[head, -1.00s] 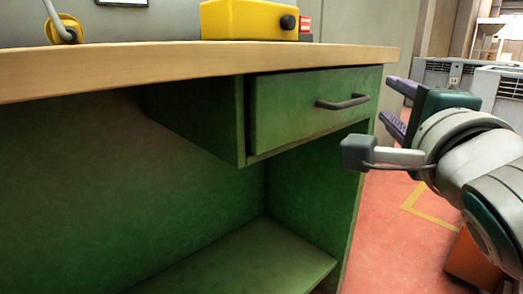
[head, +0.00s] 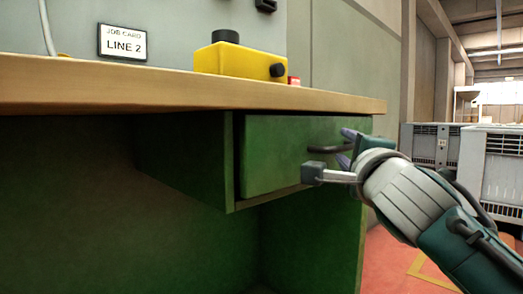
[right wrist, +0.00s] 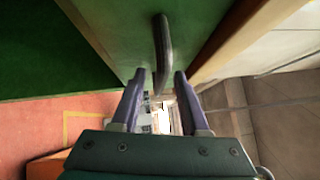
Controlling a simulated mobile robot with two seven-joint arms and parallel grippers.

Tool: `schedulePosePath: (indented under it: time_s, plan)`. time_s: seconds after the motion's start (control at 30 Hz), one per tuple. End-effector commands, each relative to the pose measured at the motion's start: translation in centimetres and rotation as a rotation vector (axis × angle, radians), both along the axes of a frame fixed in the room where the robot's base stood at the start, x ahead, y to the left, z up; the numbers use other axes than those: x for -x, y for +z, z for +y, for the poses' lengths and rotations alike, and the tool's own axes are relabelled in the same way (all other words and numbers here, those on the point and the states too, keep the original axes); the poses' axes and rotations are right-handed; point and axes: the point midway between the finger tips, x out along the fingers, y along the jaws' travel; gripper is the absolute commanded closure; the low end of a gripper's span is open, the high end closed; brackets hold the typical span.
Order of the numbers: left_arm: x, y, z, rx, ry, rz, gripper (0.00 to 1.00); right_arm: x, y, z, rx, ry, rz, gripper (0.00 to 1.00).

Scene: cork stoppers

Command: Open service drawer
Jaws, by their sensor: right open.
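The green service drawer (head: 275,150) sits under the right end of the wooden bench top. It looks shut or nearly so. Its dark bar handle (head: 325,150) is on the drawer front. My right gripper (head: 346,148) is at the handle, partly hidden behind its own wrist. The drawer front (right wrist: 130,30) lies just beyond the fingertips. My left gripper is not in view.
The bench top (head: 150,92) overhangs the drawer. A yellow box with black knobs (head: 235,62) stands on it, with a job card (head: 122,42) on the wall behind. Grey slatted crates (head: 490,165) stand at the right. Open space lies under the bench.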

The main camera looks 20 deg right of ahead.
Motion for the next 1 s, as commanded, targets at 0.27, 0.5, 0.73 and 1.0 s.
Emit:
schedulePosePath:
  time_s: [0.27, 0.5, 0.73, 1.0]
  plan:
    - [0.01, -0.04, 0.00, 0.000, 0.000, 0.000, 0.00, -0.27, 0.06, -0.13, 0.001, -0.001, 0.000, 0.55]
    - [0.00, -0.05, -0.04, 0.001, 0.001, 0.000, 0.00, -0.24, 0.03, -0.12, 0.000, -0.001, 0.001, 0.79]
    - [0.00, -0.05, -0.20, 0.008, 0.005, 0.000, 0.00, -0.24, 0.02, -0.12, 0.000, -0.001, 0.001, 1.00]
    - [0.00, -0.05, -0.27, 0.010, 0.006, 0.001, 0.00, -0.23, 0.02, -0.12, 0.000, -0.001, 0.001, 1.00]
